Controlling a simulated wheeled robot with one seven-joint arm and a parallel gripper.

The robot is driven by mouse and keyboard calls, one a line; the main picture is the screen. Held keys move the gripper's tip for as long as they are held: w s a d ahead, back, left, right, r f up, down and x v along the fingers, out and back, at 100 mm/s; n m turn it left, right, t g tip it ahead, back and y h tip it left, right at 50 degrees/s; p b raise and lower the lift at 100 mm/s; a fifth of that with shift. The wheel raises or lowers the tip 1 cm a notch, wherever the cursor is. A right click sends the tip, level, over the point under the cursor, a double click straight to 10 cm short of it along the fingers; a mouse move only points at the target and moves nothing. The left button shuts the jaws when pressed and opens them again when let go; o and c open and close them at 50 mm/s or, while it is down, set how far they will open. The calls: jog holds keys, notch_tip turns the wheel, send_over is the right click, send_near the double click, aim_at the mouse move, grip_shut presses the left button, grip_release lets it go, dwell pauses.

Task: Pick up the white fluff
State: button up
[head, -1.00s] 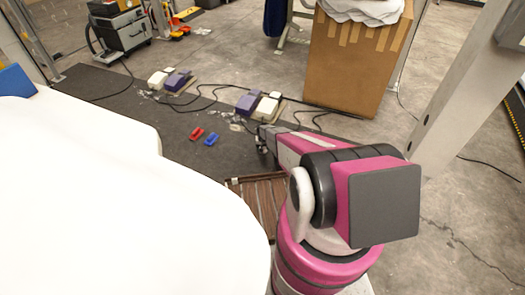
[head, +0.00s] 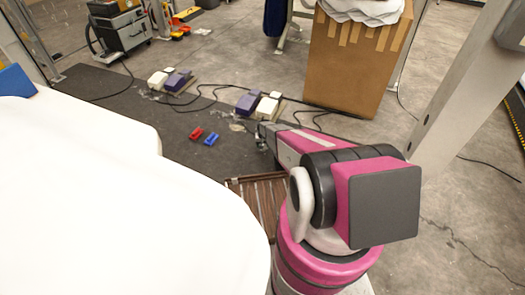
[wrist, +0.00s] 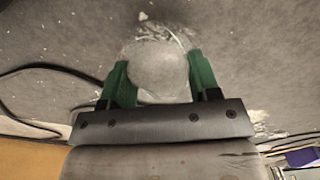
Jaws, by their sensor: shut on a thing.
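The white fluff (wrist: 158,76) is a rounded, pale greyish lump in the wrist view. My gripper (wrist: 160,60) has its two green fingers on either side of the fluff and is shut on it. In the head view the end of my arm is low over the dark mat (head: 110,95), right of a red clip-like object and a blue one. The fingers and the held fluff are not clear in that view.
The red object (head: 196,134) and blue object (head: 210,139) lie on the mat. Foot pedals (head: 249,103) and cables lie behind them. A tall cardboard box (head: 352,65) with white material stands at the back right. A large white surface (head: 100,200) fills the left.

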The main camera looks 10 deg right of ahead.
jog(key=shift+r, duration=3.1)
